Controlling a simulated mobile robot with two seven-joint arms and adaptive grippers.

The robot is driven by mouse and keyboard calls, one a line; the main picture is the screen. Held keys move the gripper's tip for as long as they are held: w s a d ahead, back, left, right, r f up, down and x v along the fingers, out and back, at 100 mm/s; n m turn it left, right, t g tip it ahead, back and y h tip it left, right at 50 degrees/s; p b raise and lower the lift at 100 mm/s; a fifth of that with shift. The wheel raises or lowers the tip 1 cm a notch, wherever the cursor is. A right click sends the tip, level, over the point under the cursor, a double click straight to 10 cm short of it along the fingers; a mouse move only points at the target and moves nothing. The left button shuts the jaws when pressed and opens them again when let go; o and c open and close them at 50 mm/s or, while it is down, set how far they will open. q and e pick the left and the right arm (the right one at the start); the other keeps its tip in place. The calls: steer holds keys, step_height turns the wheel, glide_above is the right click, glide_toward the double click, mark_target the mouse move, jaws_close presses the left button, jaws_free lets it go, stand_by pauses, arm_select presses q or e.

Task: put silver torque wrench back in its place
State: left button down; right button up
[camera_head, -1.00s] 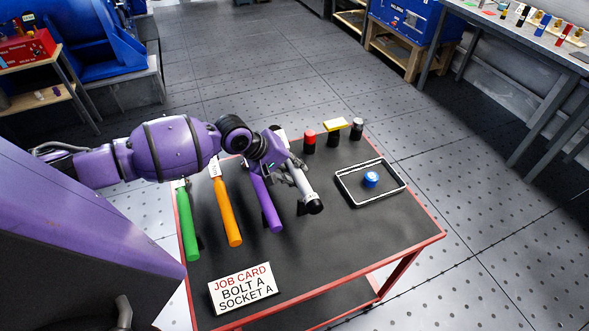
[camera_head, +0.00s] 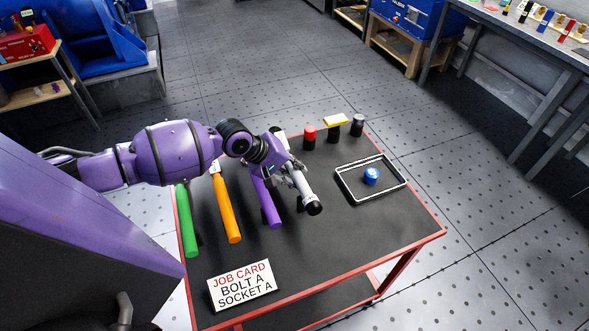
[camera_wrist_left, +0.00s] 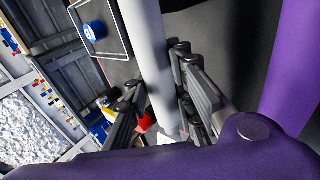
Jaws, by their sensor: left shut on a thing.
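The silver torque wrench (camera_head: 306,196) has a pale grey shaft and a black end. My left gripper (camera_head: 291,176) is shut on it at the right end of the row of wrenches on the cart. In the left wrist view the silver wrench (camera_wrist_left: 153,60) runs between the two fingers of the gripper (camera_wrist_left: 160,95). The purple wrench (camera_head: 266,204) lies just left of it, then the orange wrench (camera_head: 227,210) and the green wrench (camera_head: 187,222). Whether the silver wrench touches its rest is hidden. My right gripper is not in view.
The black cart top (camera_head: 345,230) has a red rim. A wire-edged tray (camera_head: 352,190) holds a blue round piece (camera_head: 371,175). Red (camera_head: 309,138), yellow-topped (camera_head: 335,124) and grey (camera_head: 357,126) sockets stand at the back. A job card (camera_head: 241,285) stands in front. The front right is clear.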

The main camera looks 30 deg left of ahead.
arm_select(q)
steer(key=shift+w+f, duration=0.1)
steer(key=shift+f, duration=0.15)
steer(key=c, duration=1.5)
jaws_free()
steer(key=shift+o, duration=0.5)
steer(key=shift+s+f, duration=0.2)
steer(key=v, duration=1.2)
steer(key=shift+r, duration=0.15)
steer(key=shift+w, duration=0.1)
